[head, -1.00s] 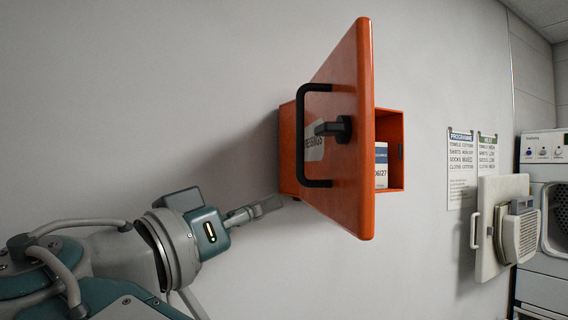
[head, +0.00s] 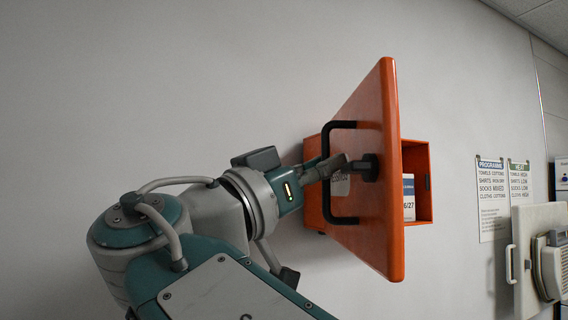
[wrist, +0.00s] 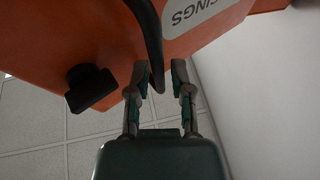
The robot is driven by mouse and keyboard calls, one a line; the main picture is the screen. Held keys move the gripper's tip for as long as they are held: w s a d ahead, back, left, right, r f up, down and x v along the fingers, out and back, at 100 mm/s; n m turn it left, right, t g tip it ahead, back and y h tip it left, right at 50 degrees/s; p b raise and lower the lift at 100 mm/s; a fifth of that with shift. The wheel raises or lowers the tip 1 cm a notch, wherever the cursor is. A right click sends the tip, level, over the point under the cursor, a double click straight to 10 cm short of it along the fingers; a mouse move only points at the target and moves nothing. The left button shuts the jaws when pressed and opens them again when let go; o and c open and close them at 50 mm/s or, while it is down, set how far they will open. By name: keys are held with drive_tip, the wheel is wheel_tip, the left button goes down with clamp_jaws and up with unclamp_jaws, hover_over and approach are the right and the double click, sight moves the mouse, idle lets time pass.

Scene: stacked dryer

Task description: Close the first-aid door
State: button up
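The orange first-aid cabinet (head: 423,160) is on the wall, and its orange door (head: 388,110) stands open, swung out toward me. The door carries a black bar handle (head: 328,190) and a black knob (head: 368,168). My gripper (head: 340,165) is at the door's outer face, overlapping the handle region. In the wrist view the two fingers (wrist: 160,72) are apart, and the black handle (wrist: 150,35) reaches down between the tips. I cannot tell whether a finger touches it. The knob (wrist: 90,88) is left of the fingers, and a white label (wrist: 188,14) is above.
A white and blue carton (head: 408,198) stands inside the cabinet. Two printed notices (head: 492,200) hang on the wall to the right. A white open door panel (head: 535,250) with a handle is at lower right. The wall left of the cabinet is bare.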

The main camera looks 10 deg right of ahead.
drive_tip(key=shift+w+d+r, duration=0.15)
drive_tip(key=shift+d, duration=0.15)
drive_tip(key=shift+a, duration=0.1)
clamp_jaws()
